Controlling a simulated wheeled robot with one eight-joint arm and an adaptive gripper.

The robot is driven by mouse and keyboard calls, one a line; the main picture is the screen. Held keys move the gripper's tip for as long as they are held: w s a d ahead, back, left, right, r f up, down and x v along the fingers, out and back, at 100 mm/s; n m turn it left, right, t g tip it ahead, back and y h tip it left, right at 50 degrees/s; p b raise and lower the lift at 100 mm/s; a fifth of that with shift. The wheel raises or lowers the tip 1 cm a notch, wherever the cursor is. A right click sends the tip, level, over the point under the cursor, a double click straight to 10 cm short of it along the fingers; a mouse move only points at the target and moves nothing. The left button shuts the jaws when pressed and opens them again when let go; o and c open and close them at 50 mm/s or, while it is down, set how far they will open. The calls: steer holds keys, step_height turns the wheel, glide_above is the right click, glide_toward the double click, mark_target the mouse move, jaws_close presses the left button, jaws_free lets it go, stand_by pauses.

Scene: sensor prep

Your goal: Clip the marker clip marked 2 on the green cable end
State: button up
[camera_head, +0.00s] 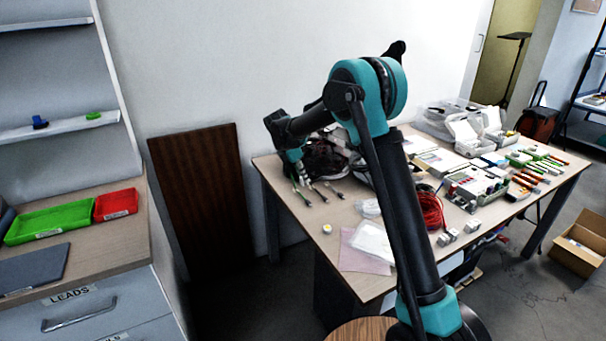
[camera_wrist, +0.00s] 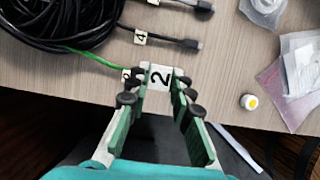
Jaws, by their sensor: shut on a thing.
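My gripper (camera_wrist: 160,88) is shut on a white marker clip (camera_wrist: 160,75) with a black 2 on it, held between the fingertips. The green cable (camera_wrist: 92,57) comes out of the black cable bundle and runs to the left fingertip. A small tag with a dark mark (camera_wrist: 126,75) shows there, partly hidden by the finger. The green cable's end is hidden, so I cannot tell whether the clip touches it. In the head view my gripper (camera_head: 300,178) is low over the left end of the table.
A black cable bundle (camera_wrist: 62,18) lies at the upper left in the wrist view. A cable tagged 4 (camera_wrist: 165,39) lies just beyond the clip. A yellow-topped white round piece (camera_wrist: 249,102) and clear bags (camera_wrist: 300,62) lie to the right. The table (camera_head: 300,215) has an edge close by.

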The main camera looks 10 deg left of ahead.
steer(key=shift+w+a+f, duration=0.1)
steer(key=shift+a, duration=0.15)
steer(key=shift+a+f, duration=0.15)
steer(key=shift+f, duration=2.25)
steer(key=shift+f, duration=0.95)
steer(key=o, duration=0.9)
steer(key=shift+r, duration=0.1)
steer(key=shift+r, duration=2.95)
